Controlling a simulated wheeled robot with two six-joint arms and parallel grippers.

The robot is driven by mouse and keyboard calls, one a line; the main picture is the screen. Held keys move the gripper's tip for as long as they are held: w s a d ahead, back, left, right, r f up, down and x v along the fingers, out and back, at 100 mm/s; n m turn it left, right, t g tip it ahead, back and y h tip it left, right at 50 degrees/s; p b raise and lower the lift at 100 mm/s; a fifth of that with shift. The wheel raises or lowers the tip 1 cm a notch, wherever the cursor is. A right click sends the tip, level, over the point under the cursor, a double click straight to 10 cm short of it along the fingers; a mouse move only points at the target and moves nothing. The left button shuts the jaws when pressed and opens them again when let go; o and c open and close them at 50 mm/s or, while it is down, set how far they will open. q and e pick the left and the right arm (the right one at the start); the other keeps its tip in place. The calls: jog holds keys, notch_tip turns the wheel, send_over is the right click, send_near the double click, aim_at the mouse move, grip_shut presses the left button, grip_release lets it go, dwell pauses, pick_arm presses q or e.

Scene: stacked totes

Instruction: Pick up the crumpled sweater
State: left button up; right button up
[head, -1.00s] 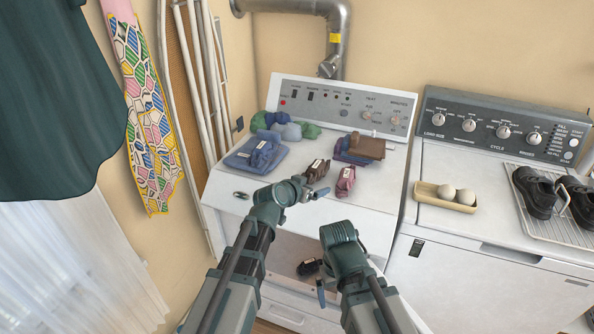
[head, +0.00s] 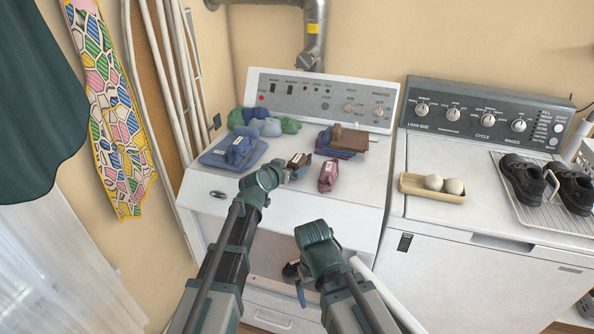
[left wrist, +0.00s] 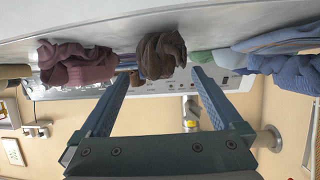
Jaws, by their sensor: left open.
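Two crumpled garments with white tags lie on the top of the white dryer: a brown one (head: 300,159) and a mauve one (head: 328,176). I cannot tell which is the sweater. My left gripper (head: 289,174) is open, just in front of the brown garment and left of the mauve one. In the left wrist view the brown garment (left wrist: 160,52) shows between and beyond the open fingertips (left wrist: 163,75), and the mauve garment (left wrist: 75,65) lies to the left. My right gripper (head: 301,292) points down by the dryer's open front; its fingers are not clear.
A folded blue stack (head: 232,153) and crumpled green and grey-blue cloths (head: 265,124) lie at the left. A folded stack with brown on top (head: 346,140) lies behind. A dark item (head: 290,270) sits in the dryer opening. The washer (head: 400,240) bears a tray (head: 432,188) and shoes (head: 520,178).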

aim_at(297, 163)
pick_arm(q)
jog(key=shift+w+d+f, duration=0.15)
jog(key=shift+w+d, duration=0.05)
jog(key=shift+w, duration=0.25)
jog(key=shift+f+b+x, duration=0.2)
jog(key=shift+b+x, duration=1)
jog(key=shift+x, duration=1.45)
jog(key=shift+s, duration=0.2)
jog(key=shift+r, duration=0.1)
jog(key=c, duration=1.5)
jog(key=shift+c, duration=0.2)
jog(key=shift+r, duration=0.1)
